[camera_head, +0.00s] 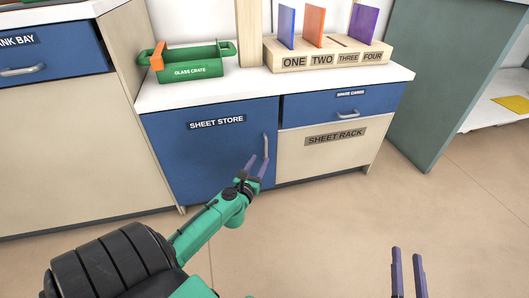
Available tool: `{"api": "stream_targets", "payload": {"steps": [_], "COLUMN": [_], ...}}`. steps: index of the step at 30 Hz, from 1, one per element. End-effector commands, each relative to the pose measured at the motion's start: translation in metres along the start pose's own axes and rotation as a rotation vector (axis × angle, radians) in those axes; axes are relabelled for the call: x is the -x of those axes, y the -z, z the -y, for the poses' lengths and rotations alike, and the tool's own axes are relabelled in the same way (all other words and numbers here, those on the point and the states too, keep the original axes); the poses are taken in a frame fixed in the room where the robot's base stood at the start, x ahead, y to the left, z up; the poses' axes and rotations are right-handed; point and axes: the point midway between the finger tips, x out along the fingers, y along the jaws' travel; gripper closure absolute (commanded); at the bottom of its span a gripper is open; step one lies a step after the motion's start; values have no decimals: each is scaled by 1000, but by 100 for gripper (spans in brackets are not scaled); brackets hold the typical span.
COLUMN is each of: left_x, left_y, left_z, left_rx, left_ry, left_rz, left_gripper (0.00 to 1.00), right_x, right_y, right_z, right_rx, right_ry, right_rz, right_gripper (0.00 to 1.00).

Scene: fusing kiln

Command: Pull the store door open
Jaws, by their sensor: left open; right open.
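The store door (200,160) is a blue cabinet front labelled "SHEET STORE", and it looks shut. Its upright silver handle (266,144) is near the door's right edge. My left gripper (257,163) is open, with its purple fingers close to the lower part of the handle. I cannot tell whether the fingers straddle or touch the handle. My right gripper (408,256) is open and empty, low at the right above the floor and well away from the cabinet.
On the white counter (160,97) stand a green glass crate (190,71) and a wooden rack (325,60) holding coloured sheets. A blue drawer (325,107) is right of the door. A grey-green panel (425,80) stands further right. Floor (320,220) in front is clear.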

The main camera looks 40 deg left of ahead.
Motion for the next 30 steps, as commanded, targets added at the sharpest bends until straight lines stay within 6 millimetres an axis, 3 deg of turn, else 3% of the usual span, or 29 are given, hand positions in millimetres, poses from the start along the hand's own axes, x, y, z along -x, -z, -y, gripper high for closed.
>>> {"api": "stream_targets", "payload": {"steps": [9,18,24,30], "left_x": [-37,-60,-66,-66], "left_y": [0,1,0,0], "left_z": [-1,0,0,0], "left_rx": [-4,-1,-3,-3], "left_ry": [-1,0,0,0], "left_rz": [2,2,1,0], "left_gripper": [55,55,55,55], "right_x": [-27,-33,-32,-32], "right_y": [82,159,182,183], "right_z": [4,14,18,19], "right_rx": [67,125,141,142], "right_ry": [33,67,77,78], "right_rz": [-246,-469,-537,-541], "right_gripper": [50,50,50,50]}}
